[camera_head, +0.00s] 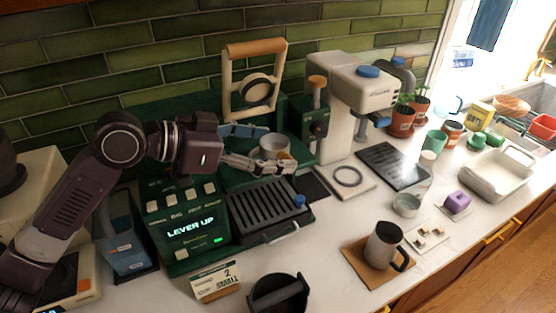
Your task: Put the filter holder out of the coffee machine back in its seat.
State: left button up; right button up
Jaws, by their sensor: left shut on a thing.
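The coffee machine is dark green, with a lit panel (190,225) reading "LEVER UP" and a black slotted drip tray (268,207). Its lever frame with a wooden top bar (254,47) stands upright at the back. My left arm comes in from the left, above the panel. My left gripper (272,158) is shut on the filter holder (274,143), a round grey metal cup. It is held above the drip tray, below the lever frame. The fingers hide its handle, and I cannot tell whether the cup touches the machine. My right gripper is not in view.
A white grinder-like machine (345,105) stands to the right, with a ring on a mat (348,177) before it. A grey mug (383,246) stands on a brown mat. A black knock box (279,295) and a card numbered 2 (216,281) stand in front.

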aim_at(274, 139)
pick_arm(q)
jog(key=w, duration=0.1)
jog(key=w+a, duration=0.1)
jog(key=w, duration=0.1)
jog(key=shift+w+a+b, duration=0.2)
jog(key=shift+w+b, duration=0.05)
jog(key=shift+b, duration=0.15)
jog(key=shift+w+a+f, duration=0.1)
jog(key=shift+w+f, duration=0.1)
jog(key=shift+w, duration=0.05)
jog(key=shift+f+b, duration=1)
jog(key=shift+f, duration=0.7)
jog(key=shift+s, duration=0.1)
jog(key=shift+f, duration=0.35)
jog(key=o, duration=1.3)
